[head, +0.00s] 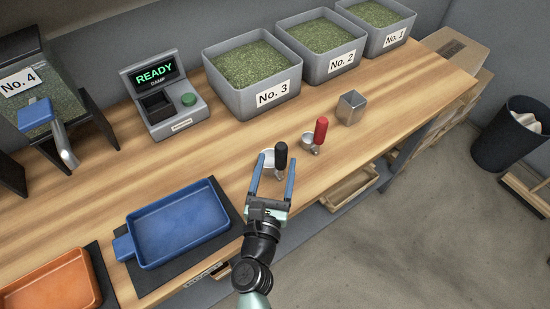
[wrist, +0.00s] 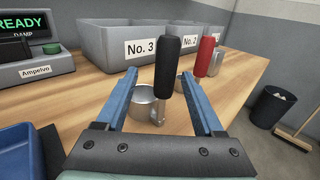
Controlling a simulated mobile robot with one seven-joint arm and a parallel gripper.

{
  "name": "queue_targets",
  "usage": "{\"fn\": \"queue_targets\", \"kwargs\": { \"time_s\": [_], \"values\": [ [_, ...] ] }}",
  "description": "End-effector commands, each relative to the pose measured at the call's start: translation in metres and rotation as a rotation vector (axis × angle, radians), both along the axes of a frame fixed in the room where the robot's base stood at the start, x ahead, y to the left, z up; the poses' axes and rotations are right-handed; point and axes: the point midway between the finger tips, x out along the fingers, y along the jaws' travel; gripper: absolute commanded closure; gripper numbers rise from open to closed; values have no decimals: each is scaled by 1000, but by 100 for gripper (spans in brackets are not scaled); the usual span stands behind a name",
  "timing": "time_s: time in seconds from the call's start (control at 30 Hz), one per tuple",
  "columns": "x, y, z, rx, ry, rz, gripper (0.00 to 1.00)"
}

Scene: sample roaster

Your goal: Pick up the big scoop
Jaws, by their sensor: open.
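The black-handled scoop (head: 281,155) has the larger metal cup of the two scoops, so it looks like the big scoop. It stands on the wooden table with its handle upright. My gripper (head: 273,170) is open around it, with one blue finger on each side. In the wrist view the black handle (wrist: 168,65) rises between the fingers, nearer the right one, and its cup (wrist: 143,102) sits toward the left finger. I see no clear grip on the handle. The red-handled scoop (head: 321,130) stands just beyond to the right, apart from the gripper.
Grey bins of green beans, No. 3 (head: 250,65), No. 2 (head: 322,35) and No. 1 (head: 374,14), line the back. A metal cube (head: 351,107) stands right of the scoops. A blue tray (head: 180,222) lies left of my gripper. Table between tray and No. 3 is clear.

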Motion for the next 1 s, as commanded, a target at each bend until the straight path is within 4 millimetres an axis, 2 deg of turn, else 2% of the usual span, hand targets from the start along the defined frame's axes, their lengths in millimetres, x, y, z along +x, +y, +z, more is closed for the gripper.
{"fn": "queue_targets", "kwargs": {
  "time_s": [0.17, 0.5, 0.83, 0.87, 1.0],
  "values": [
    [9, -2, 0, -1, -1, 0, 31],
    [50, -15, -2, -3, -1, 1, 31],
    [56, -16, -3, -2, 0, 1, 31],
    [56, -16, -3, -2, 0, 1, 34],
    [56, -15, -3, -2, 0, 1, 59]
  ]
}}
